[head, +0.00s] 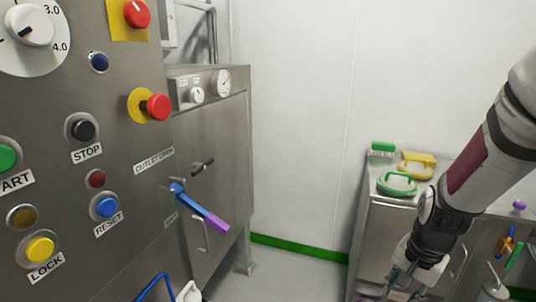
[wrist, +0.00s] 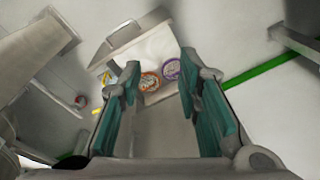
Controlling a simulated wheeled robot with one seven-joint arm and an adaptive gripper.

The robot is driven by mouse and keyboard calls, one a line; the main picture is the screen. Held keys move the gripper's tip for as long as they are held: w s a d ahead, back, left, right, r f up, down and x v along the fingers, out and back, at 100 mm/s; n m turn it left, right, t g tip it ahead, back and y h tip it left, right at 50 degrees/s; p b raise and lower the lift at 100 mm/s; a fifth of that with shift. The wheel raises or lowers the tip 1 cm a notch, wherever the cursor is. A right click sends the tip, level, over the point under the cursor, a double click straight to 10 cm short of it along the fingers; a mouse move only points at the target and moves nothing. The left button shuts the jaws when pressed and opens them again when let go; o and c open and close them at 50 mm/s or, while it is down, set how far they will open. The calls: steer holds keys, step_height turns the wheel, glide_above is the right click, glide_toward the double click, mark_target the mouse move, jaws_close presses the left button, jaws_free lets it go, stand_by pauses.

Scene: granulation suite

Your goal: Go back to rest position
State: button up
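My gripper (wrist: 161,112) is open in the wrist view, with its two teal finger pads wide apart and nothing between them. In the head view my gripper (head: 404,278) hangs low at the right, pointing down, in front of the steel cabinet. It touches nothing that I can see. My arm comes in from the upper right edge of the head view.
A steel control panel (head: 75,175) with buttons fills the left. A blue and purple lever (head: 200,206) sticks out beside it. A steel cabinet (head: 380,235) at right bears a green-handled item (head: 397,184) and a yellow one (head: 417,163). The middle floor is clear.

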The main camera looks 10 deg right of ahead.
steer(key=s+a+r+n, duration=0.6)
steer(key=s+a+r, duration=0.25)
steer(key=r, duration=0.35)
steer(key=s+a+r+n, duration=0.2)
steer(key=s+a+r, duration=0.1)
steer(key=s, duration=0.3)
steer(key=s+a+r+n, duration=0.2)
steer(key=s+n, duration=0.1)
steer(key=s, duration=0.4)
step_height(320, 180, up, 19)
steer(key=t+p, duration=0.2)
steer(key=p, duration=1.5)
steer(key=shift+w+a+t, duration=0.15)
steer(key=shift+w+t, duration=0.05)
steer(key=shift+t, duration=0.1)
